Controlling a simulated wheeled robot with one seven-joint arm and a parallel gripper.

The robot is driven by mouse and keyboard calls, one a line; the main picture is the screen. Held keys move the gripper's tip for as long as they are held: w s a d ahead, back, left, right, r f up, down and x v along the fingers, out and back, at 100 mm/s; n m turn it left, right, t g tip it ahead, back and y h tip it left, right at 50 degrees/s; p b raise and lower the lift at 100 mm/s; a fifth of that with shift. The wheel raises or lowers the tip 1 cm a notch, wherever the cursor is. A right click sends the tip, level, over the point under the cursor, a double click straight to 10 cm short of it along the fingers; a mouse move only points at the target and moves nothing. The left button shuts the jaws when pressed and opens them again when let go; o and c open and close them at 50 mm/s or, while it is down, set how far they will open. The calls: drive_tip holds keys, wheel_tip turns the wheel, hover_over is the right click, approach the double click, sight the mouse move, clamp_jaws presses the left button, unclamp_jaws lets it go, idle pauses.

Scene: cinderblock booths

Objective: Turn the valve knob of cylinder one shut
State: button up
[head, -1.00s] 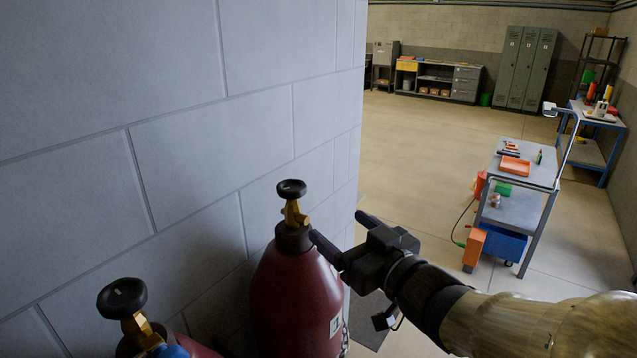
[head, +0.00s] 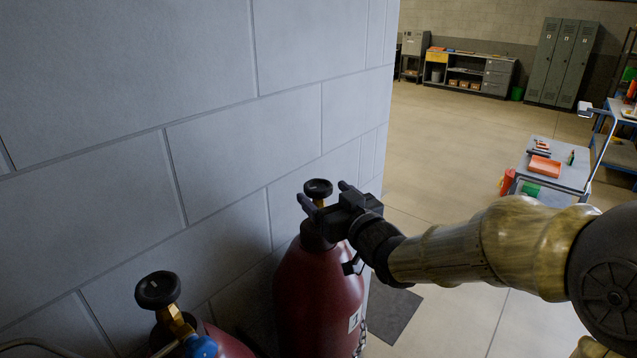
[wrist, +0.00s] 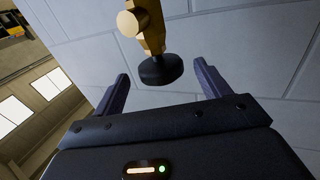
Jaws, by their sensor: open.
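A dark red cylinder (head: 318,300) stands against the block wall, with a white label that seems to read 1. Its black round valve knob (head: 318,187) tops a brass valve, mostly hidden behind my gripper in the head view. My gripper (head: 323,193) is open at the height of the knob. In the wrist view the knob (wrist: 161,70) shows between the two fingertips of my gripper (wrist: 162,70), with a gap on each side and no finger seen touching it. The brass valve (wrist: 148,30) appears above it in that view.
A second red cylinder (head: 222,342) with a black knob (head: 158,290) and blue fitting (head: 200,347) stands at the lower left. The block wall (head: 240,140) is close behind both. A work cart (head: 560,160) stands at the right, with open floor (head: 450,140) beyond.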

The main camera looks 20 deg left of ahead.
sight(318, 184)
drive_tip(key=shift+p+x, duration=0.55)
drive_tip(key=shift+x, duration=1.35)
drive_tip(key=c, duration=1)
drive_tip(key=shift+o, duration=0.2)
